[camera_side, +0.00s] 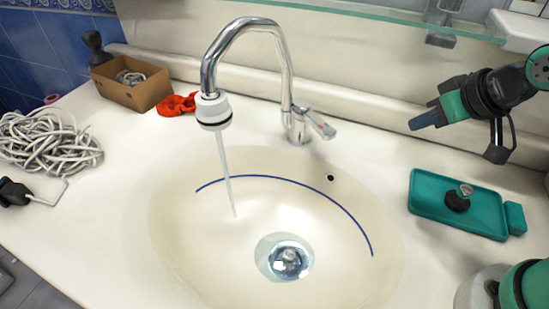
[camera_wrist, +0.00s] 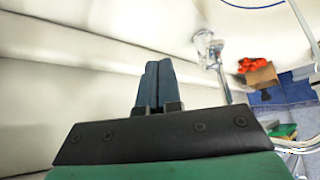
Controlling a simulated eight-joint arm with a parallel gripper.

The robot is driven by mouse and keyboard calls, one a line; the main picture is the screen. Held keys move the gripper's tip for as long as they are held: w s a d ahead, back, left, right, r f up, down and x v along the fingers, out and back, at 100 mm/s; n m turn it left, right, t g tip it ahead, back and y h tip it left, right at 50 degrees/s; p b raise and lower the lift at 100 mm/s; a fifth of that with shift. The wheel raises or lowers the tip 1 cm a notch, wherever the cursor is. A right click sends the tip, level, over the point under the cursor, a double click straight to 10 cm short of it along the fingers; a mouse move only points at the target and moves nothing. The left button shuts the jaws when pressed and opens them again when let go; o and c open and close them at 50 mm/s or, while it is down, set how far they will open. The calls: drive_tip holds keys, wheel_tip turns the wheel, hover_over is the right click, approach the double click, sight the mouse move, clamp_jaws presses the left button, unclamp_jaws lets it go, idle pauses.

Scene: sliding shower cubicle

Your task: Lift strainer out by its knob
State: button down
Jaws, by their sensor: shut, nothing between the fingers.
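The strainer (camera_side: 285,258) sits in the drain at the bottom of the cream sink basin (camera_side: 180,235) in the side view. It looks shiny and round, with a small bright knob (camera_side: 291,256) in its middle. The strainer is not visible in the wrist view. My gripper (camera_side: 416,122) is at the upper right, high above the counter and well away from the strainer. In the wrist view its two dark blue fingers (camera_wrist: 152,68) are together with nothing between them.
A chrome faucet (camera_side: 245,25) arches over the basin, with a thin stream (camera_side: 227,175) below its spout. A dark blue curved line (camera_side: 330,200) crosses the basin. A teal tray (camera_side: 430,190) holding a black knobbed piece (camera_side: 457,199) lies at right. A glass shelf (camera_side: 370,14) runs above.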

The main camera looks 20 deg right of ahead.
idle(0.3)
drive_tip(key=c, duration=0.5)
unclamp_jaws()
drive_tip(key=g, duration=0.9)
hover_over(289, 253)
drive_tip(key=w, duration=0.1)
wheel_tip(289, 253, down, 19)
drive_tip(key=shift+w+r, duration=0.1)
drive_tip(key=shift+s+f, duration=0.2)
drive_tip(key=shift+f, duration=0.45)
drive_tip(key=shift+s+f, duration=0.2)
drive_tip(key=shift+f, duration=1)
drive_tip(key=shift+s+f, duration=0.15)
drive_tip(key=shift+f, duration=1)
